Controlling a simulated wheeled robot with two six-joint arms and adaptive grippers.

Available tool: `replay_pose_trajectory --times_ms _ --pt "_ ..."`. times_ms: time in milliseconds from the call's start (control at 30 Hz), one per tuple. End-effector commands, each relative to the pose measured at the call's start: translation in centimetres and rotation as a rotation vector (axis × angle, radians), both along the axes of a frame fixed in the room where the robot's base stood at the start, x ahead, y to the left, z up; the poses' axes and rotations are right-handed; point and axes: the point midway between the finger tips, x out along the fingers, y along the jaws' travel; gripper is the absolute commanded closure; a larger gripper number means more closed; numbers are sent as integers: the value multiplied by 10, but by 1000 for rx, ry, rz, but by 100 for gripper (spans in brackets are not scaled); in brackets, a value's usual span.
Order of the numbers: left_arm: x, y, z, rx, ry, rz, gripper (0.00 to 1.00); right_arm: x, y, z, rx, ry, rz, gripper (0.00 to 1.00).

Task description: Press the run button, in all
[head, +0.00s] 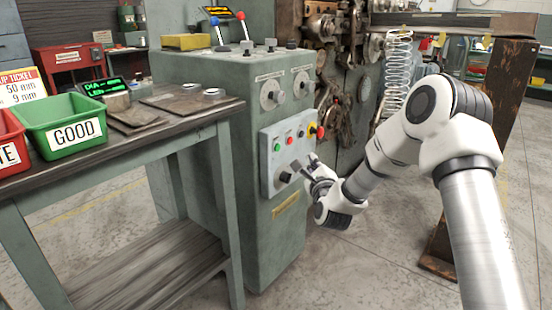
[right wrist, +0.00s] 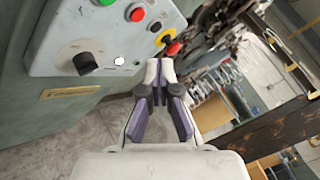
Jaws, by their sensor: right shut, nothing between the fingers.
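The grey control panel (head: 268,160) is on the front of the green machine cabinet. It carries a green button (head: 277,147), a red button (head: 289,140), a black knob (head: 286,176) and a red knob on a yellow base at its right end. The right wrist view shows the panel's green button (right wrist: 104,2), red button (right wrist: 137,14), black knob (right wrist: 84,62) and a small white button (right wrist: 119,60). I cannot read which is the run button. My right gripper (head: 308,166) is shut and empty, near the panel's lower right. Its fingertips (right wrist: 160,66) appear apart from the green button. My left gripper is out of view.
A workbench (head: 130,148) with a green GOOD bin (head: 70,125) stands left of the cabinet. A metal spring (head: 396,75) and machinery are behind my right arm. A rusty steel stand (head: 510,85) is at the right. Floor in front of the cabinet is clear.

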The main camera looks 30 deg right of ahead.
Motion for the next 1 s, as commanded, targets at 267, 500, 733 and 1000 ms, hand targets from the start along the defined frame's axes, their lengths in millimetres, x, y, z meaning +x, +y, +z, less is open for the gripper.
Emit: replay_pose_trajectory --times_ms 267,500,733,1000 --pt "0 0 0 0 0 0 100 4 2 0 -2 1 1 100" --pt "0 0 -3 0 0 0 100 30 14 -1 -3 1 3 100" --pt "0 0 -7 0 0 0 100 61 26 -2 -3 2 2 100" --pt "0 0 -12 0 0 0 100 81 34 -1 0 2 1 100"
